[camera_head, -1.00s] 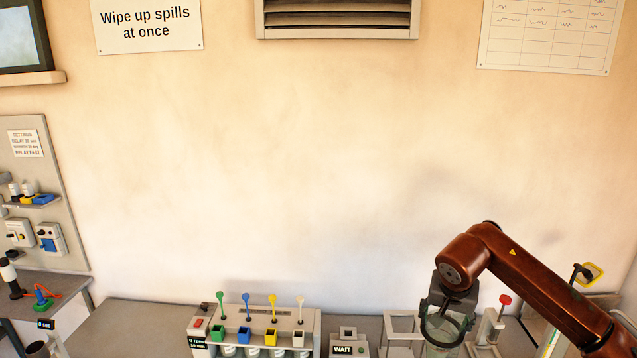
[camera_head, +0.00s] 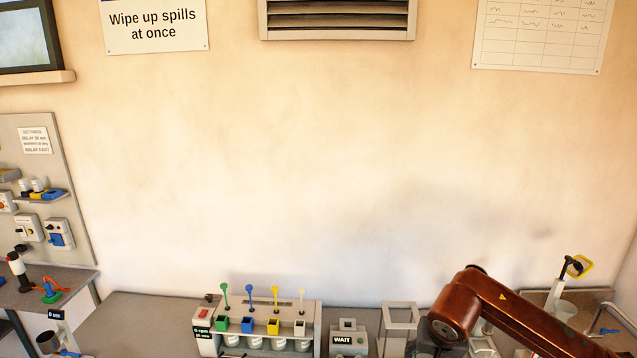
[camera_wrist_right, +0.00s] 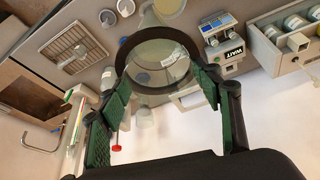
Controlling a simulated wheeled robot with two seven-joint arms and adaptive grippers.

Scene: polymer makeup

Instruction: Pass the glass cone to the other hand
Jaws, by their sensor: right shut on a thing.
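The glass cone (camera_wrist_right: 152,72) is clear and see-through, with a dark ring around it, and shows between the fingers in the right wrist view. My right gripper (camera_wrist_right: 160,84) is shut on it, with green pads on both sides at the ring. In the head view my right gripper (camera_head: 424,346) is at the bottom edge, partly cut off and partly behind my reddish-brown arm. The cone cannot be made out there. My left gripper is not in view.
A rack (camera_head: 262,315) with colored stirrers and cups stands on the bench at lower middle. The WAIT box (camera_head: 348,338) and a pale open frame (camera_head: 399,320) stand right of it. Bench left of the rack is clear.

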